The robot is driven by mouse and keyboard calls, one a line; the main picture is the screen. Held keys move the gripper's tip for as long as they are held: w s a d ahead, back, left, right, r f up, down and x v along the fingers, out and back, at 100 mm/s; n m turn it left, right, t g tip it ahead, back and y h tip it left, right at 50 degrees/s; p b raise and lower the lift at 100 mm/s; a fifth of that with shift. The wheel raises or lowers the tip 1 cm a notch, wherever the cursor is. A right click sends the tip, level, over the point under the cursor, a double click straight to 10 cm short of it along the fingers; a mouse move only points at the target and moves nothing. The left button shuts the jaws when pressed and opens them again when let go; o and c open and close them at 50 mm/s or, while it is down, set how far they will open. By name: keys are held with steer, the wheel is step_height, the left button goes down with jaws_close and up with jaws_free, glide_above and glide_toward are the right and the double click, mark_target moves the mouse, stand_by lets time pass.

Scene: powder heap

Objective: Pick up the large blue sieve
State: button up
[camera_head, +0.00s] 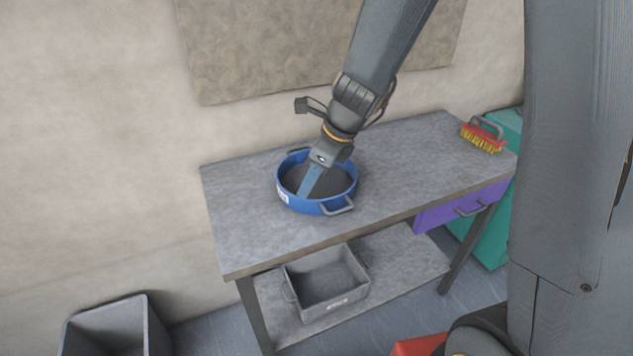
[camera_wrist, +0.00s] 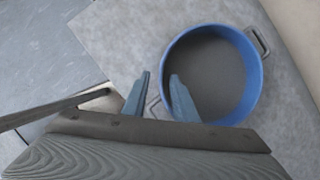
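The large blue sieve (camera_head: 318,207) sits on the grey workbench top, with a dark grey inside and a metal handle on each of two opposite sides. In the wrist view the sieve (camera_wrist: 254,88) fills the upper right. My gripper (camera_head: 303,192) reaches down over the sieve in the head view. In the wrist view my gripper (camera_wrist: 159,78) has its two blue fingers apart. The right finger overlaps the sieve's inside and the left finger lies outside its rim, with one handle partly hidden near them. I cannot tell how high the fingertips are above the rim.
The workbench (camera_head: 237,232) has clear top around the sieve. A red brush with yellow bristles (camera_head: 482,139) lies at its right end. A purple drawer (camera_head: 435,217) hangs below. A grey crate (camera_head: 312,309) is on the lower shelf, and a grey bin (camera_head: 148,325) stands at lower left.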

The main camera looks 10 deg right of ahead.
steer(key=x, duration=0.7)
steer(key=shift+w+d+f, duration=0.2)
steer(key=shift+w, duration=0.1)
jaws_close()
